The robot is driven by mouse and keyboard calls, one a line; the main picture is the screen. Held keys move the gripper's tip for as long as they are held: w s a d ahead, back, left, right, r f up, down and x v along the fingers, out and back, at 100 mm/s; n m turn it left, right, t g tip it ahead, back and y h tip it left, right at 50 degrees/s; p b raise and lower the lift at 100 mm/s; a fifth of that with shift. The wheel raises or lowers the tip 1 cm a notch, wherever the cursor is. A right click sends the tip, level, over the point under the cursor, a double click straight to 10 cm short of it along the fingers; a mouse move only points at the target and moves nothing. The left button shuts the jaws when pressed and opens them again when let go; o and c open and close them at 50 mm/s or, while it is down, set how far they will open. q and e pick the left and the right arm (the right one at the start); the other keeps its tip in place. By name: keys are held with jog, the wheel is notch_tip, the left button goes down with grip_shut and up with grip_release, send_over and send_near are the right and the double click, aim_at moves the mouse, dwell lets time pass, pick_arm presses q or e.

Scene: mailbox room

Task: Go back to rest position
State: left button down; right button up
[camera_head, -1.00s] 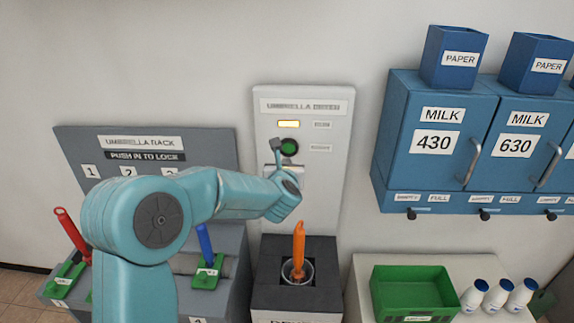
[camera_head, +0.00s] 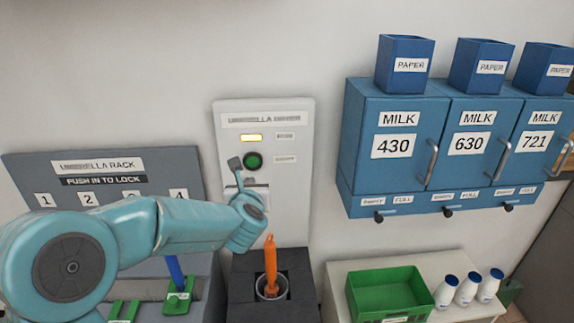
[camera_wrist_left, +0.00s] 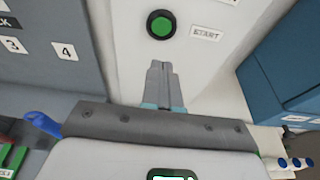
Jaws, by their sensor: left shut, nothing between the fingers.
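My left gripper (camera_head: 236,165) is shut and empty in front of the umbrella dryer panel (camera_head: 285,215), just below and left of its green button (camera_head: 253,161). In the left wrist view its fingers (camera_wrist_left: 158,75) are together, and the green button (camera_wrist_left: 160,25) shows beyond their tips, apart from them in the picture. An orange umbrella (camera_head: 270,262) stands upright in the round holder of the dark dryer base. A light on the panel glows yellow. My right gripper is not in view.
The umbrella rack (camera_head: 25,175) stands at the left, with a blue umbrella (camera_head: 174,270) partly hidden by my arm. Blue milk cabinets (camera_head: 398,165) hang at the right. Below them a table (camera_head: 340,270) holds a green crate (camera_head: 390,290) and several white bottles (camera_head: 467,290).

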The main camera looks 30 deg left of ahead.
pick_arm(q)
jog(key=s+d+f+m+g+h+p, duration=0.25)
jog(key=d+f+m, duration=0.25)
jog(key=f, duration=0.7)
jog(key=s+d+f+m+g+h+p, duration=0.2)
jog(key=s+d+f+m+h+p, duration=0.25)
jog(key=f, duration=0.65)
jog(key=s+d+f+m+g+h, duration=0.1)
jog(key=s+d+m, duration=0.4)
jog(key=m, duration=0.5)
jog(key=s+d+f+m+g+h, duration=0.2)
jog(key=s+d+f+m+g, duration=0.2)
jog(key=s+m, duration=0.6)
jog(key=s+d+f+m+g+h, duration=0.1)
jog(key=s+d+f+m+g, duration=0.1)
jog(key=s+d+f+m, duration=0.2)
jog(key=shift+s+d+f+m+g+h, duration=0.3)
jog(key=shift+s+d+m, duration=0.9)
jog(key=shift+s+m, duration=1.5)
